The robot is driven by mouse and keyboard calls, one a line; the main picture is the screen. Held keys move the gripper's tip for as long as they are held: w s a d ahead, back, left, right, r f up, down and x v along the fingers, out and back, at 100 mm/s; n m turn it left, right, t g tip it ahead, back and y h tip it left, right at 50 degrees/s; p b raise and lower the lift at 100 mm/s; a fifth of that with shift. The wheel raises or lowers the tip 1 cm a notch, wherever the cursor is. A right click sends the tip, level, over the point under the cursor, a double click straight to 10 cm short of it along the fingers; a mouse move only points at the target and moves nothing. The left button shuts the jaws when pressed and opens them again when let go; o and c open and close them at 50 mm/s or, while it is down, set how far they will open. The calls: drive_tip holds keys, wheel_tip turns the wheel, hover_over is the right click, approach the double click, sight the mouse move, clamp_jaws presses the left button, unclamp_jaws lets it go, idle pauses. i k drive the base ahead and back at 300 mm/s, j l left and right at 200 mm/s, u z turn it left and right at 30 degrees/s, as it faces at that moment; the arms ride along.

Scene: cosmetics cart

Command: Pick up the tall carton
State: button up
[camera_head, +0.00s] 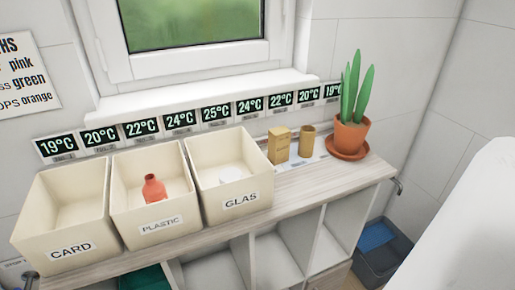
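A tan carton (279,145), upright and box-shaped, stands on the cart top to the right of the bin labelled GLAS. A brown cylindrical container (307,141) stands just to its right, with a small gap between them. The carton's front and one side face show, and nothing covers it. My gripper is not in view.
Three cream bins stand in a row: CARD (29,219) looks empty, PLASTIC (120,206) holds a red bottle (153,188), and GLAS (212,186) holds something pale. A potted plant (350,136) stands at the right end. Bare top (310,178) lies in front of the carton.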

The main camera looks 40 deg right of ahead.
sight(279, 137)
drive_tip(key=i+j, duration=0.1)
drive_tip(key=j, duration=0.25)
drive_tip(key=i+j, duration=0.15)
drive_tip(key=j, duration=0.15)
drive_tip(key=i+j, duration=0.1)
drive_tip(key=j, duration=0.25)
drive_tip(key=i+j+z, duration=0.1)
drive_tip(key=z, duration=1.05)
drive_tip(key=i+z, duration=0.15)
drive_tip(key=z, duration=0.75)
drive_tip(key=i, duration=0.8)
